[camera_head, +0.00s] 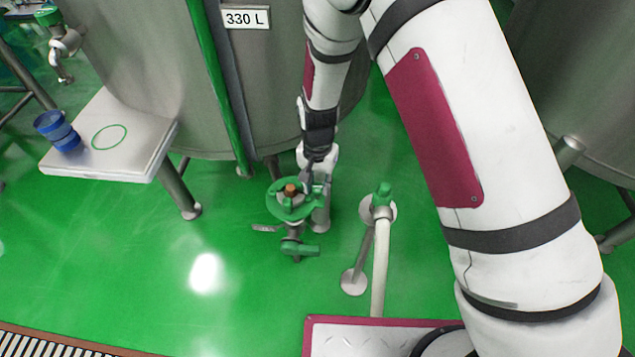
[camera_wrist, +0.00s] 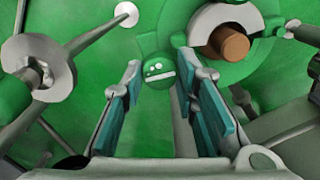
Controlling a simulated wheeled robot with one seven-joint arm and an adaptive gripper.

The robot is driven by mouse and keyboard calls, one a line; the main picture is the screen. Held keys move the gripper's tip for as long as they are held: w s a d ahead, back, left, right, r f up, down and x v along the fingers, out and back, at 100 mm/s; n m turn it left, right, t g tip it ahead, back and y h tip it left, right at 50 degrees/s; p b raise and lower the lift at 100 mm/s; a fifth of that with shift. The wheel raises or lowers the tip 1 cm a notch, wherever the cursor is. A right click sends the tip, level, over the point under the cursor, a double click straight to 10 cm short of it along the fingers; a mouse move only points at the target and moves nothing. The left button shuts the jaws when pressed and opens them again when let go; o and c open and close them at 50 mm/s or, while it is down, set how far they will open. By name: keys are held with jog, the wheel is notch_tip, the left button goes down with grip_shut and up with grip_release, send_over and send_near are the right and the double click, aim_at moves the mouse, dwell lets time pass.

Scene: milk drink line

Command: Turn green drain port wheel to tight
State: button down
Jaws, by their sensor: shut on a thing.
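The green drain port wheel (camera_head: 274,207) sits low in front of the tank, around a brown hub (camera_head: 291,190). In the wrist view the wheel (camera_wrist: 186,22) fills the upper right, with the brown hub (camera_wrist: 232,44) inside it. My gripper (camera_head: 309,179) reaches the wheel's far right side from above. In the wrist view, my gripper's (camera_wrist: 159,64) teal-padded fingers lie on either side of a round green knob (camera_wrist: 157,74) with white marks, beside the wheel's rim. The exact contact of the pads is hard to see.
A green lever handle (camera_head: 301,250) sits below the wheel. A pale pipe with a green cap (camera_head: 383,190) stands to the right. The steel tank (camera_head: 150,60) rises behind. A side table (camera_head: 90,165) holds a blue object (camera_head: 57,131). Open green floor lies at left.

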aim_at(317, 187)
dwell(0.3)
jog(key=c, duration=1.3)
grip_release()
jog(key=shift+r, duration=0.1)
notch_tip(317, 187, up, 12)
jog(key=shift+f, duration=0.1)
